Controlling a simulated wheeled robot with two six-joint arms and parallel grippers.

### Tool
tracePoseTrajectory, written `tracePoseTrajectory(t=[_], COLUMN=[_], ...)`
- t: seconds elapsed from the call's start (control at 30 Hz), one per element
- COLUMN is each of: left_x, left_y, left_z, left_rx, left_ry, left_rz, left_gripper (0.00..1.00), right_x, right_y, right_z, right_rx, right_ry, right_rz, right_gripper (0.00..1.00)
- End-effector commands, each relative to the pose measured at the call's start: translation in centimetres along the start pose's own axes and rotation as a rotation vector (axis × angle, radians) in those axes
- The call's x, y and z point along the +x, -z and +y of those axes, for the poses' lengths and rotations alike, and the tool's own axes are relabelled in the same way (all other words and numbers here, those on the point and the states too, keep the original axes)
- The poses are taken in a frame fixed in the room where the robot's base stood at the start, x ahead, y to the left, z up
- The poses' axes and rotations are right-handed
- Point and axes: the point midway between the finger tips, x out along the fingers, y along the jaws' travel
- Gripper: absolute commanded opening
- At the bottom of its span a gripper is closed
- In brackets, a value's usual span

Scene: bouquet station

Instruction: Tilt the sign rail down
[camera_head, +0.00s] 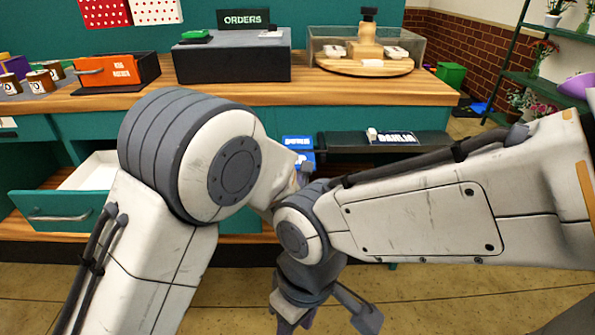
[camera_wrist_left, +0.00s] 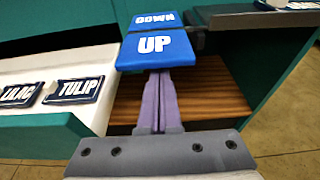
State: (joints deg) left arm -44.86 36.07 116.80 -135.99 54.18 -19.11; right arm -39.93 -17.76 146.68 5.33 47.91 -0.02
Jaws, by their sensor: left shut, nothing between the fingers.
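A blue two-part switch plate marked DOWN (camera_wrist_left: 155,22) and UP (camera_wrist_left: 157,48) is in the left wrist view. My left gripper (camera_wrist_left: 158,76) is shut and empty, with its purple fingertips at the lower edge of the UP part. I cannot tell whether they touch it. In the head view the blue plate (camera_head: 297,142) shows at the front of the counter, partly hidden by my left arm. A dark rail (camera_head: 345,141) with a DAHLIA sign (camera_head: 392,137) lies to its right. My right gripper (camera_head: 298,318) hangs low at the bottom of the head view, partly cut off.
An open drawer (camera_head: 60,209) is at left; TULIP (camera_wrist_left: 80,89) and LILAC (camera_wrist_left: 20,95) labels lie in a white drawer or tray left of the switch. The wooden counter (camera_head: 230,93) carries an orange-fronted box (camera_head: 108,71) and a dark ORDERS stand (camera_head: 232,67). Floor is clear in front.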

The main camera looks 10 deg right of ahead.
Motion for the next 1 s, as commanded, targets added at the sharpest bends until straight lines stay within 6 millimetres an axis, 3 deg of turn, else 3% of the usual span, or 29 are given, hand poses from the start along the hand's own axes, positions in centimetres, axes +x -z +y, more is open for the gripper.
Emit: tracePoseTrajectory(t=[0.03, 0.33, 1.0], left_x=[-0.2, -0.4, -0.4], left_y=[-0.7, -1.2, -1.4], left_z=[0.0, 0.0, 0.0], left_rx=[-0.002, 0.000, -0.002], left_ry=[-0.001, -0.001, -0.001], left_rz=[0.017, 0.099, 0.123], left_gripper=[0.00, 0.00, 0.00], right_x=[-1.0, -2.7, -3.2], right_y=[0.1, 0.1, 0.2], right_z=[-0.1, -0.2, -0.2], right_rx=[0.000, 0.000, 0.000], right_ry=[0.000, 0.000, 0.000], right_rz=[0.000, 0.000, 0.000], right_gripper=[0.47, 0.47, 0.47])
